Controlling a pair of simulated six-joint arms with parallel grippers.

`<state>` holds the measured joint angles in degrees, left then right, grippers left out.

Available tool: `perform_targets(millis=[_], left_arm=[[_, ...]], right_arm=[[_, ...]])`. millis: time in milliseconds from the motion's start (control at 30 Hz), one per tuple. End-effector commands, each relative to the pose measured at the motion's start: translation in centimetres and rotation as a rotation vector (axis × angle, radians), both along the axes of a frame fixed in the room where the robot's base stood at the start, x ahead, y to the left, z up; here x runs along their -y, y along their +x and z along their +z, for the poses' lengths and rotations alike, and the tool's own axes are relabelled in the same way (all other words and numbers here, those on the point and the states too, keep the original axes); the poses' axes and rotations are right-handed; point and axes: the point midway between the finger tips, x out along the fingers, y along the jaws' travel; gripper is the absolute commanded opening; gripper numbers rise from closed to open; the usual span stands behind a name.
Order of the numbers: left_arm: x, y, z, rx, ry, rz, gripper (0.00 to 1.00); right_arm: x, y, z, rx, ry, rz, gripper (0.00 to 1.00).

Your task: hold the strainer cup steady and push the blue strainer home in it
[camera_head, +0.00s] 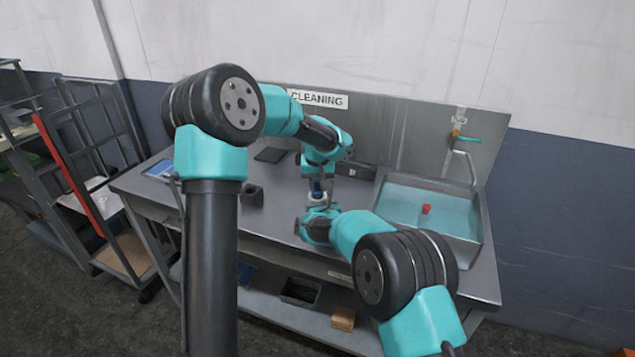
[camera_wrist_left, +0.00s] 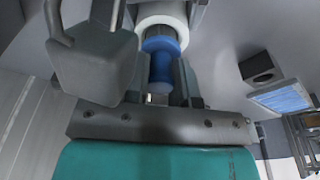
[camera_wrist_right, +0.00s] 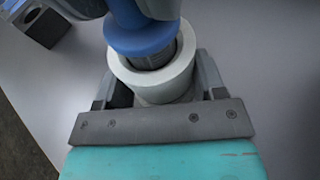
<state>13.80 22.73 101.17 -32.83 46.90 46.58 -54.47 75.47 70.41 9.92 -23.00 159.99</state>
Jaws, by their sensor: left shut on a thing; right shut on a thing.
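The white strainer cup (camera_wrist_right: 158,80) stands on the steel table, with my right gripper (camera_wrist_right: 160,92) shut around it. The blue strainer (camera_wrist_right: 140,38) is above the cup, its grey lower part inside the cup's mouth and its blue flange clear above the rim. My left gripper (camera_wrist_left: 160,85) is shut on the strainer's blue stem from above. The strainer also shows in the left wrist view (camera_wrist_left: 161,62), with the white cup (camera_wrist_left: 165,18) beyond it. In the head view the strainer (camera_head: 317,187) and cup (camera_head: 317,197) are small between my two grippers.
A sink (camera_head: 432,211) with a red object (camera_head: 427,209) and a tap (camera_head: 465,139) is at the right. A dark block (camera_head: 252,195) and a blue-topped item (camera_head: 160,169) are on the table's left. A shelf trolley (camera_head: 100,190) stands further left.

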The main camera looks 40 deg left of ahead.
Motion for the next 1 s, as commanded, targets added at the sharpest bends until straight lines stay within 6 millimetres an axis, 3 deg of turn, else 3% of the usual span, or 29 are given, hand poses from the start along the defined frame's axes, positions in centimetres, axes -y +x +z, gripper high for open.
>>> perform_targets(millis=[33, 1000], left_arm=[[0.0, 0.0, -0.1, 0.000, 0.000, 0.000, 0.00], [0.0, 0.0, -1.1, -0.001, 0.000, 0.000, 0.00]], right_arm=[[0.2, -0.2, -1.1, -0.013, -0.015, 0.001, 0.51], [0.2, -0.2, -1.1, -0.013, -0.015, 0.001, 0.51]])
